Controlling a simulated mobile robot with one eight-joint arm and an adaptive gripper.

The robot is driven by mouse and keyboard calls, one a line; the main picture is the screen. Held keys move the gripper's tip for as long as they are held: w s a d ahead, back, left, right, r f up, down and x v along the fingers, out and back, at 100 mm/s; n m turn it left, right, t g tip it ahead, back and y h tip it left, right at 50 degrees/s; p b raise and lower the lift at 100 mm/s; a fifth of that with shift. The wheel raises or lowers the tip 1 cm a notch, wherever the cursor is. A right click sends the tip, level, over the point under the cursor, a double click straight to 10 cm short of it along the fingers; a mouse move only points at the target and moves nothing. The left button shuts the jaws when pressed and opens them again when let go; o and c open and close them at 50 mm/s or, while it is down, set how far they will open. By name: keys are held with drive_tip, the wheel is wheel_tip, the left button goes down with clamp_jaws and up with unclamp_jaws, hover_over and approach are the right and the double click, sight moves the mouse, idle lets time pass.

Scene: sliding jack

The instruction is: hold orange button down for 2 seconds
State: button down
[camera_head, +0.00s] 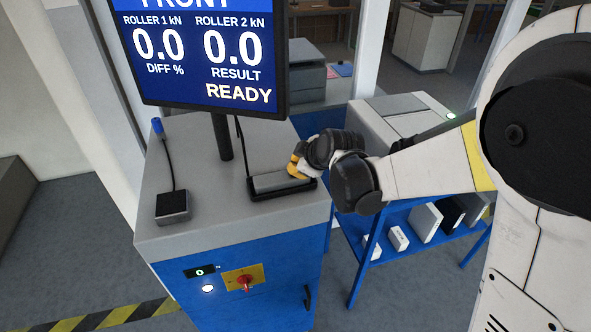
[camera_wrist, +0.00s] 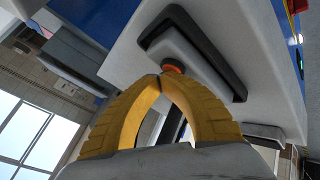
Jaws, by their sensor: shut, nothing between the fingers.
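The orange button (camera_wrist: 173,68) shows in the wrist view on the end of a grey handheld unit (camera_wrist: 190,52). The unit lies in a black tray (camera_head: 252,194) on the cabinet top; its grey body (camera_head: 275,182) also shows in the head view. My gripper (camera_wrist: 161,82) has its yellow fingers shut and empty, with the tips right by the button and partly hiding it. I cannot tell whether they touch it. In the head view, my gripper (camera_head: 294,170) is at the right end of the unit, where the button is hidden.
A monitor (camera_head: 205,50) above the cabinet (camera_head: 190,245) reads 0.0, 0.0 and READY. A small dark box (camera_head: 173,206) with a cable sits left of the tray. A red switch (camera_head: 245,284) is on the cabinet front. A blue shelf (camera_head: 400,222) stands at the right.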

drive_tip(key=shift+r+p, duration=0.5)
drive_tip(key=shift+r, duration=0.4)
drive_tip(key=shift+r+p, duration=1.65)
drive_tip(key=shift+r, duration=0.9)
drive_tip(key=shift+f, duration=0.1)
